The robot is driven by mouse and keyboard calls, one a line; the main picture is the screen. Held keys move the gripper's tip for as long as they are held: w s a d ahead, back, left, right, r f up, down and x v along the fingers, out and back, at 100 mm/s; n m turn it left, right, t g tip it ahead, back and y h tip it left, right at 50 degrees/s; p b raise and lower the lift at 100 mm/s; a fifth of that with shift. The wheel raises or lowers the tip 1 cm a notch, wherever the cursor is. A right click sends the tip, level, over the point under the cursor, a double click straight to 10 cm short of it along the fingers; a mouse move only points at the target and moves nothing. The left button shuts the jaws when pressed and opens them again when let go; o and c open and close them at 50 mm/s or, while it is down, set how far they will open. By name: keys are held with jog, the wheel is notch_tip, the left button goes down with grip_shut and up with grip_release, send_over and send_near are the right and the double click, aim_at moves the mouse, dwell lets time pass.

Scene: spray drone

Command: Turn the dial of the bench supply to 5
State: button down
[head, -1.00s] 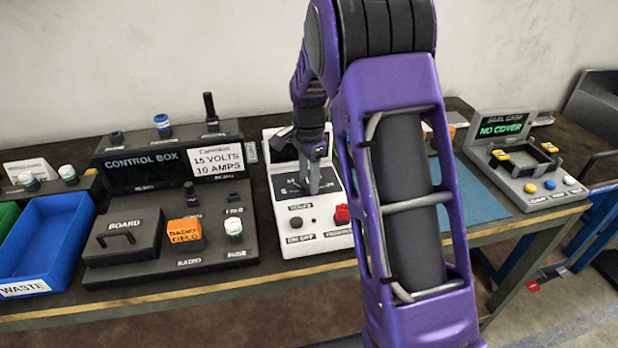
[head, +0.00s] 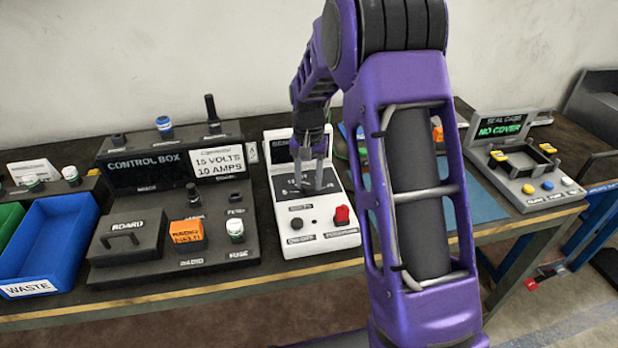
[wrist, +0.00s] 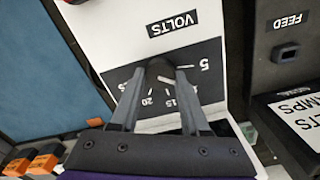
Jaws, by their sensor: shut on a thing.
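The white bench supply (head: 340,192) stands on the table in the middle of the head view. Its dark dial plate, marked VOLTS, shows upside down in the wrist view (wrist: 205,88), with 5 at the right and 15 and 20 lower down. The round dark dial (wrist: 159,70) sits between my fingertips. My gripper (head: 309,186) is shut on the dial, one finger on each side. It also shows in the wrist view (wrist: 159,72). A pale mark beside the dial is partly covered by the fingers, so I cannot tell its setting exactly.
A red switch (head: 342,215) and a small black knob (head: 297,222) are on the supply's front. The black control box (head: 150,170) stands close on the left, a blue waste bin (head: 50,235) beyond it. A seal case (head: 520,165) stands at the right.

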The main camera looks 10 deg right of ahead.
aim_at(308, 184)
jog(key=n, duration=0.5)
jog(key=shift+p, duration=0.3)
jog(key=shift+n, duration=0.4)
jog(key=shift+c, duration=1.9)
grip_release()
notch_tip(308, 184, up, 18)
jog(key=p, duration=0.1)
jog(key=shift+f, duration=0.25)
jog(key=shift+a, duration=0.1)
